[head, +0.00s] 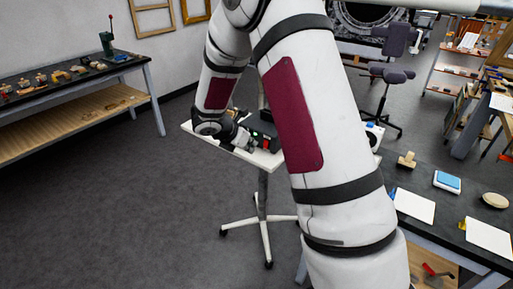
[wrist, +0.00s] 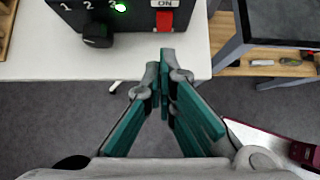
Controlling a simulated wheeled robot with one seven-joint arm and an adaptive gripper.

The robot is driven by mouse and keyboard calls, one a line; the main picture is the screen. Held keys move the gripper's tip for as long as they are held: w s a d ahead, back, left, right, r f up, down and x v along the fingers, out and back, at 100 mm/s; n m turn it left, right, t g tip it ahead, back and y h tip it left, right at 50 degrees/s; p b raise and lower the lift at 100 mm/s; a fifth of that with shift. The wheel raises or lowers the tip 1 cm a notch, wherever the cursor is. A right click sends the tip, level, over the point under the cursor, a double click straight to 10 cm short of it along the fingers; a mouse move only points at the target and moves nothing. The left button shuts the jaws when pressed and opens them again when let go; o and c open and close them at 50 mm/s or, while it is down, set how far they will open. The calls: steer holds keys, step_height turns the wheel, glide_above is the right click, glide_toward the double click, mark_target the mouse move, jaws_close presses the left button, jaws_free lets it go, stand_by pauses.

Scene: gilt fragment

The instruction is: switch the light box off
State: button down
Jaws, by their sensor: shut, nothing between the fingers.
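The light box (wrist: 138,36) is a black box on a small white table (wrist: 40,45). Its face has the numbers 1, 2 and 3, a black knob (wrist: 98,36), a lit green lamp (wrist: 119,7) and a red switch (wrist: 165,21) under an "ON" label. In the head view the box (head: 262,130) is small and partly hidden by my arm. My gripper (wrist: 165,72) is shut and empty, its tips just below the red switch in the wrist view. I cannot tell whether they touch the box. In the head view my gripper (head: 246,143) is beside the box.
A workbench (head: 70,92) with tools stands at the left. A dark bench (head: 450,228) with cards and small items stands at the right, its corner near the white table. A chair (head: 390,75) is behind. The floor at the left is clear.

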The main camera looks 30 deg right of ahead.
steer(key=v, duration=0.7)
steer(key=shift+r, duration=0.4)
